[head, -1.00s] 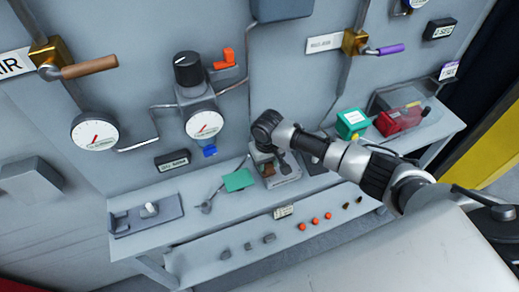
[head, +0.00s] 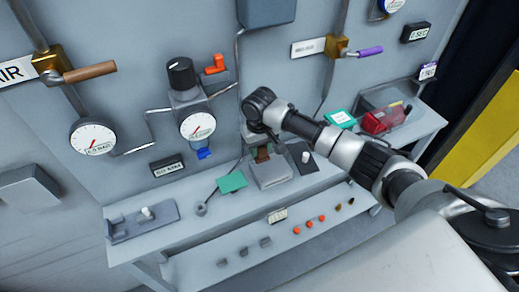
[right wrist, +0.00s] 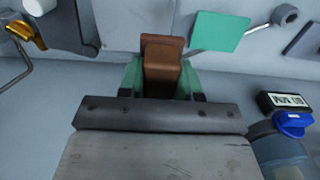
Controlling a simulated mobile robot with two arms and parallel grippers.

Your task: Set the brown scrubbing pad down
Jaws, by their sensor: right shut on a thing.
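The brown scrubbing pad (right wrist: 162,60) is in my right gripper (right wrist: 160,82), between its green fingertips in the right wrist view. My right gripper is shut on it. In the head view the pad (head: 263,153) is small, under the dark end of my right arm and above the light grey bench (head: 220,214). The arm partly hides the gripper there. I cannot tell whether the pad touches anything below. My left gripper is not in view.
A green square (head: 232,182) lies to the left of the pad, and a grey box shape (head: 270,175) is just below it. A dark plate with a white knob (head: 303,159) is to the right. A lower shelf holds several small parts. Gauges and valves line the wall behind.

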